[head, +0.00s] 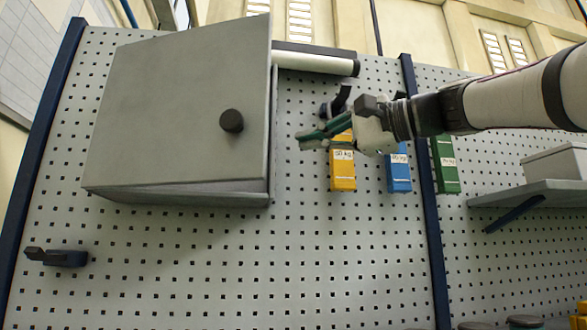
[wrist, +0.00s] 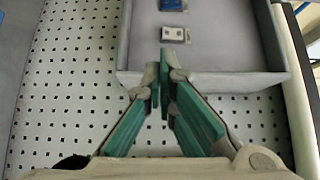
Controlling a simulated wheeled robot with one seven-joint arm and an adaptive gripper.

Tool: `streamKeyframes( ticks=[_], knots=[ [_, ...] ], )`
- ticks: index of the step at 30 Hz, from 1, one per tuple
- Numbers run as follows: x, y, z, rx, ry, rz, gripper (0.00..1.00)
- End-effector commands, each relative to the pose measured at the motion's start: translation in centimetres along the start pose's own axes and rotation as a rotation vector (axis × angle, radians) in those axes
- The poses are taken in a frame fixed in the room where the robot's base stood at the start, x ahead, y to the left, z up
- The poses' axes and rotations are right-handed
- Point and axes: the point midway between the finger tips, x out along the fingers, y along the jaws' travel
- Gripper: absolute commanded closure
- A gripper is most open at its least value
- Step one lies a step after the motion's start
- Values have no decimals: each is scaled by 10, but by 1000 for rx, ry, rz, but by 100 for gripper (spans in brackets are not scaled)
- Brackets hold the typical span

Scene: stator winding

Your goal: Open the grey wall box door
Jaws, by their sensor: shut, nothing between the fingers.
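The grey wall box (head: 272,140) is mounted on the perforated panel, left of centre in the head view. Its flat grey door (head: 165,105) stands ajar, with a wedge-shaped gap along the bottom edge. A round dark knob (head: 231,121) sits near the door's right edge. My gripper (head: 303,140) is right of the box and apart from the knob, pointing left. Its green fingers are shut and empty, also in the wrist view (wrist: 164,85). The wrist view shows an open grey box interior (wrist: 225,55) ahead, with a small white part (wrist: 172,34) and a blue part (wrist: 172,5) inside.
Yellow (head: 342,170), blue (head: 399,175) and green (head: 446,170) labelled blocks hang behind and below my wrist. A white cylinder (head: 315,62) is right of the box top. A grey shelf (head: 535,192) carries a light box at right. The panel below the wall box is mostly clear.

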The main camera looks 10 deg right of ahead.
Motion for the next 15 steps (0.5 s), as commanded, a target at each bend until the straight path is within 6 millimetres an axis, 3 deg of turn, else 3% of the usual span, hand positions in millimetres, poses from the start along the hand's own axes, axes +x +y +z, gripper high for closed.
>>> streamKeyframes(
  ticks=[7, 15],
  knots=[
    [49, 0, 1, 0, -3, 2, 100],
    [33, -1, 33, -1, 0, -1, 100]
  ],
)
